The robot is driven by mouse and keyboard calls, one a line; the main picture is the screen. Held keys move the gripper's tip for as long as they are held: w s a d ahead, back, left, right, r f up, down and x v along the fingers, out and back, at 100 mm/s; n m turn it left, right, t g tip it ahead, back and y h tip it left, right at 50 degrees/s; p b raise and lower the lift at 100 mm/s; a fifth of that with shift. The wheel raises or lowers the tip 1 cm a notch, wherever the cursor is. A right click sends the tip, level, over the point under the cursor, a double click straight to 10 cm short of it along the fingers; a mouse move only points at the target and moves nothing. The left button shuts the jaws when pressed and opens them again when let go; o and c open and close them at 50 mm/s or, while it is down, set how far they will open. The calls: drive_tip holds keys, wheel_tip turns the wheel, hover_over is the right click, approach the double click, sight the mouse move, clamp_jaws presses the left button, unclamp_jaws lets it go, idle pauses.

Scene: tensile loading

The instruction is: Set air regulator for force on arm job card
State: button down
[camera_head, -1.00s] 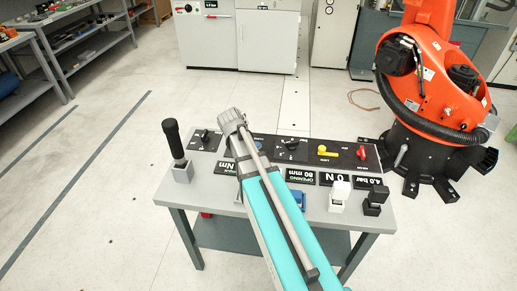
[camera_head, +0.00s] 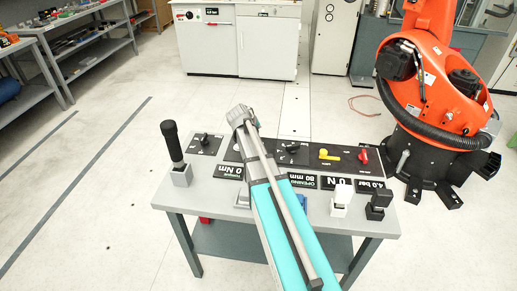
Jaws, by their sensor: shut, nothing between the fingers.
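My gripper (camera_head: 240,115) is shut and empty. It is over the left part of the black control panel (camera_head: 376,160) on the grey table. I cannot tell whether it touches anything. The panel carries a black knob (camera_head: 203,140) at left, another black knob (camera_head: 292,147), a yellow lever (camera_head: 326,155) and a red knob (camera_head: 364,156); my arm hides part between the black ones. Display plates read 0 Nm (camera_head: 228,171), opening 80 mm (camera_head: 304,181), 0 N (camera_head: 335,183) and 4.0 bar (camera_head: 370,184). I cannot tell which control is the regulator or read a job card.
On the table (camera_head: 310,226) stand a black-handled tool in a grey block (camera_head: 181,176), a white block (camera_head: 341,200) and a black block (camera_head: 377,205). A blue item is partly hidden under my arm. An orange robot arm (camera_head: 435,110) stands behind right. The left floor is clear.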

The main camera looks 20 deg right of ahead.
drive_tip(key=shift+f+b, duration=4.15)
drive_tip(key=shift+f, duration=0.15)
drive_tip(key=shift+f+b, duration=0.9)
idle(2.8)
